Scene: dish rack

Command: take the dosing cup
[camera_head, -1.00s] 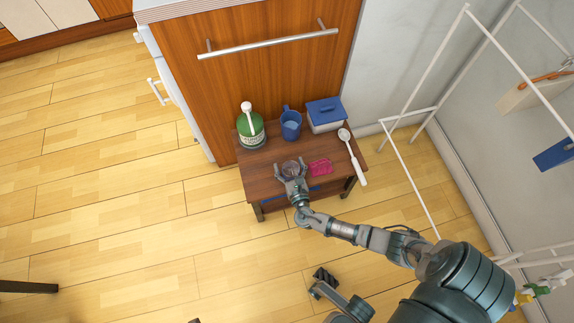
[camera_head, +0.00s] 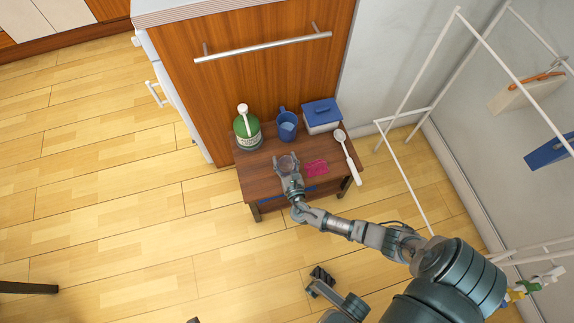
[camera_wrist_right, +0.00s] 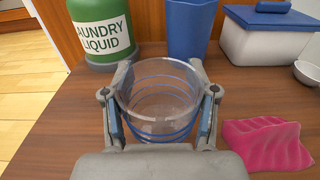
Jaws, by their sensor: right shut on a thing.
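The dosing cup, a clear cup with blue rings (camera_wrist_right: 160,98), stands upright on the small brown table in the right wrist view. It also shows in the head view (camera_head: 287,162), small and partly covered by the fingers. My right gripper (camera_wrist_right: 161,118) is shut on the cup, one finger against each side. In the head view the right gripper (camera_head: 289,172) is over the table's front part. The cup's lower front is hidden behind the gripper's palm.
A green laundry liquid bottle (camera_head: 248,130), a blue jug (camera_head: 287,127) and a white box with blue lid (camera_head: 321,116) stand behind the cup. A pink cloth (camera_head: 316,167) and a white spoon (camera_head: 348,157) lie to its right. A white drying rack (camera_head: 408,180) stands farther right.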

